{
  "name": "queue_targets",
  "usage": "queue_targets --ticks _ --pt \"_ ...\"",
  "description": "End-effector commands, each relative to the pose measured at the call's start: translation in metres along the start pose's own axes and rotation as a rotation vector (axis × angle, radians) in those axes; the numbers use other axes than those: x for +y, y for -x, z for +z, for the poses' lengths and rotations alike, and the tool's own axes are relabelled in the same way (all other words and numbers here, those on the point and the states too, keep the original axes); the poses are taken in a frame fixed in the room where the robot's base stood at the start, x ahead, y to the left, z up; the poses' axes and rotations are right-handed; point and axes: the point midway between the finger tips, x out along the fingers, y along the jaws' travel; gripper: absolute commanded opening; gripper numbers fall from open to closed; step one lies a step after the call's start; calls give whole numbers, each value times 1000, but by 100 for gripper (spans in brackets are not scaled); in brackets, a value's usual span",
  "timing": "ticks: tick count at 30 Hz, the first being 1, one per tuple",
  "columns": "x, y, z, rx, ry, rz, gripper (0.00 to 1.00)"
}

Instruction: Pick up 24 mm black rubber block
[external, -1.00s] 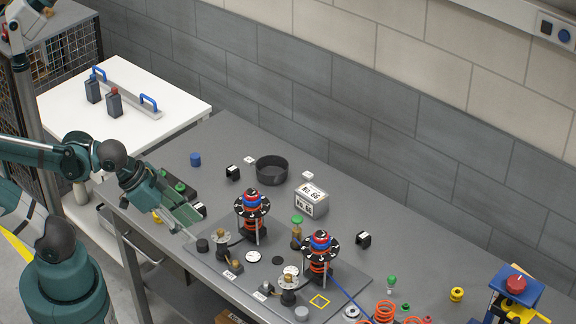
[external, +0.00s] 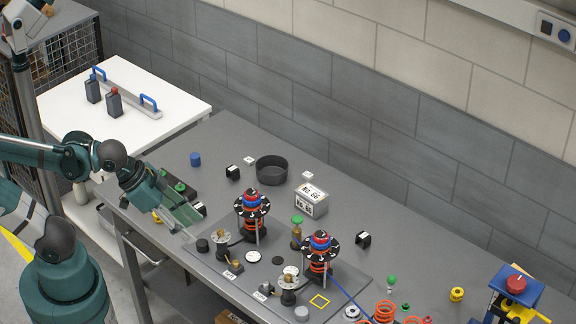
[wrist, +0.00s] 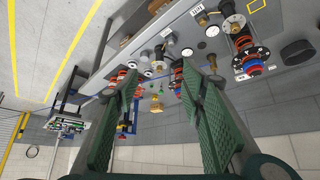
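Several small black pieces are in the external view, and I cannot tell which is the 24 mm one. A black block with a white label (external: 232,172) stands at the back left of the bench, another (external: 363,239) right of the middle, and a third (external: 200,209) is partly hidden beside my gripper. A short black cylinder (external: 203,245) sits at the plate's left corner. My gripper (external: 188,222) hovers by the bench's left part, near that cylinder. In the wrist view my gripper (wrist: 160,77) has its two green fingers spread apart with nothing held between them.
Two spring towers (external: 252,218) (external: 319,255) stand upright on the fixture plate (external: 345,277). A black round dish (external: 271,170) and a labelled grey box (external: 311,199) stand behind. A blue press (external: 515,292) is at the right. The bench's back left is mostly clear.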

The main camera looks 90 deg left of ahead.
Motion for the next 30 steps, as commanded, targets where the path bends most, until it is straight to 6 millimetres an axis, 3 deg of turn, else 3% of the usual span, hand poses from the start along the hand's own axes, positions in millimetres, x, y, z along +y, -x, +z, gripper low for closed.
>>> queue_targets --ticks 17,30 --pt "-5 -1 -5 -7 8 -7 43" --pt "-50 -14 -45 -75 75 -60 43"
